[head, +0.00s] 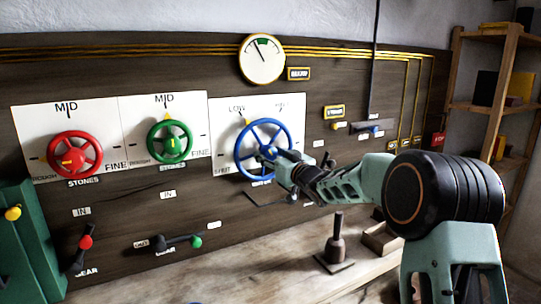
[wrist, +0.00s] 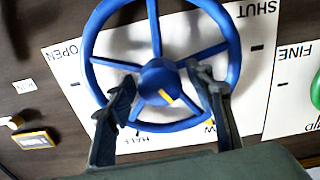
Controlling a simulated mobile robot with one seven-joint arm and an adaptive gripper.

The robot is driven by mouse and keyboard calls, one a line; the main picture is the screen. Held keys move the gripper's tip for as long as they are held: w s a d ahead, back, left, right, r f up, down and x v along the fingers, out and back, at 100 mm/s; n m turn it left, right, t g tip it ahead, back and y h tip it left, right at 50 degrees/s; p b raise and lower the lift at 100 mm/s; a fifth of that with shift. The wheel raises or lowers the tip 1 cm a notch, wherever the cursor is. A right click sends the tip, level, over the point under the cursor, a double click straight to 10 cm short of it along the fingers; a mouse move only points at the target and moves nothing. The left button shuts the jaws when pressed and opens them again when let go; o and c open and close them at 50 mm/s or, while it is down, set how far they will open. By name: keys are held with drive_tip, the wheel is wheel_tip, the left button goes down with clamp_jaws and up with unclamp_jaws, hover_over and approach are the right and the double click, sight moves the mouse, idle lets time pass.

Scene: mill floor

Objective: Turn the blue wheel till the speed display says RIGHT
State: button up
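The blue wheel (head: 243,146) is mounted on a white plate on the dark wall panel. It fills the upper middle of the wrist view (wrist: 88,47), with spokes and a yellow mark on its hub. My gripper (head: 278,158) is at the wheel's hub. In the wrist view my gripper (wrist: 162,76) has its fingers spread, one on each side of the hub. I cannot tell whether they touch it. A yellow-framed display (head: 298,74) sits right of the round gauge (head: 262,59); its word is too small to read.
A red wheel (head: 56,153) and a green wheel (head: 152,140) are to the left. Small levers (head: 160,243) sit below them. A dark post (head: 337,243) stands on the bench under my arm. A shelf (head: 490,108) is at the far right.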

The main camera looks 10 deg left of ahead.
drive_tip(key=c, duration=0.9)
drive_tip(key=shift+c, duration=0.2)
drive_tip(key=shift+m+p, duration=0.3)
drive_tip(key=shift+p, duration=0.1)
drive_tip(key=shift+r+m+p, duration=0.1)
drive_tip(key=shift+m+p, duration=0.85)
drive_tip(key=shift+m, duration=0.05)
drive_tip(key=m+p, duration=0.2)
drive_tip(key=m, duration=0.1)
drive_tip(key=shift+m+p, duration=0.3)
drive_tip(key=m+p, duration=0.2)
drive_tip(key=m, duration=0.3)
drive_tip(key=shift+m, duration=0.3)
drive_tip(key=o, duration=1.2)
drive_tip(key=shift+c, duration=0.2)
